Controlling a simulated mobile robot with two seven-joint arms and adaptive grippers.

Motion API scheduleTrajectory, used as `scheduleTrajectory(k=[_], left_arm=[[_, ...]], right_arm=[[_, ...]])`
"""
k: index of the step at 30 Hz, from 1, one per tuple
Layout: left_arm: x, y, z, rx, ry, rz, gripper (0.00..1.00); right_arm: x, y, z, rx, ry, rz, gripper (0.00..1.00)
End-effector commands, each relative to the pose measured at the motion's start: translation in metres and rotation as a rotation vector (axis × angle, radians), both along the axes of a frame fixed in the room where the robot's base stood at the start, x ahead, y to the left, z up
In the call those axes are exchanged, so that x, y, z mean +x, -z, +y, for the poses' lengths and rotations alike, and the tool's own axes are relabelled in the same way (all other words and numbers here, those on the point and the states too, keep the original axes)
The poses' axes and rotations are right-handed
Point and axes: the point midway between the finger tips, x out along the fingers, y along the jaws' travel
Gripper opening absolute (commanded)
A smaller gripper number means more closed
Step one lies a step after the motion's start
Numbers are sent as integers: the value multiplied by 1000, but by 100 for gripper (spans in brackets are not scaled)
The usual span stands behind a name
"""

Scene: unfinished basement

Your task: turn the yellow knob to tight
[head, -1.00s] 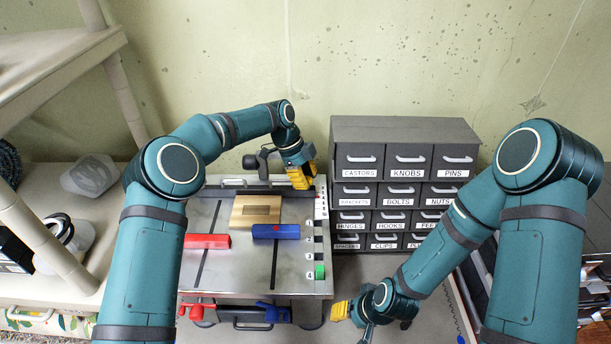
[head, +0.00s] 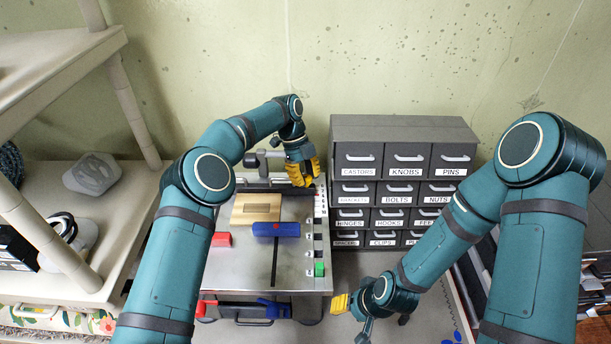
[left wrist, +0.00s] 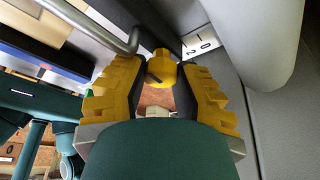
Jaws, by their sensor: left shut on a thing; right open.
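The yellow knob (left wrist: 162,66) shows in the left wrist view, with a dark mark on its lower side. My left gripper (left wrist: 160,90) is shut on it, one yellow finger on each side. In the head view my left gripper (head: 302,172) is at the back right corner of the metal plate (head: 228,272) and hides the knob. A white label with digits (left wrist: 200,42) lies just past the knob. I cannot read any tight marking. My right gripper (head: 341,304) is open and empty at the plate's front right.
A grey drawer cabinet (head: 400,133) stands close to the right. The plate carries a wooden block (head: 238,215), a blue block (head: 276,230), a red block (head: 221,240) and a green piece (head: 319,270). A shelf unit (head: 62,72) stands at the left.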

Motion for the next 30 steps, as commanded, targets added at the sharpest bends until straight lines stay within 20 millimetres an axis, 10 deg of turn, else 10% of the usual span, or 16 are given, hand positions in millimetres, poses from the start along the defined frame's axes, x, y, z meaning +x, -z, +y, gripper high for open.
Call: scheduleTrajectory(k=[7, 8, 11, 30], left_arm=[[-3, 5, -2, 3, 6, 12, 0], [-3, 5, -2, 3, 6, 12, 35], [-3, 5, -1, 3, 5, 10, 64], [11, -34, 8, 0, -1, 2, 64]], right_arm=[[0, 0, 0, 0, 0, 0, 47], [0, 0, 0, 0, 0, 0, 47], [0, 0, 0, 0, 0, 0, 47], [0, 0, 0, 0, 0, 0, 47]])
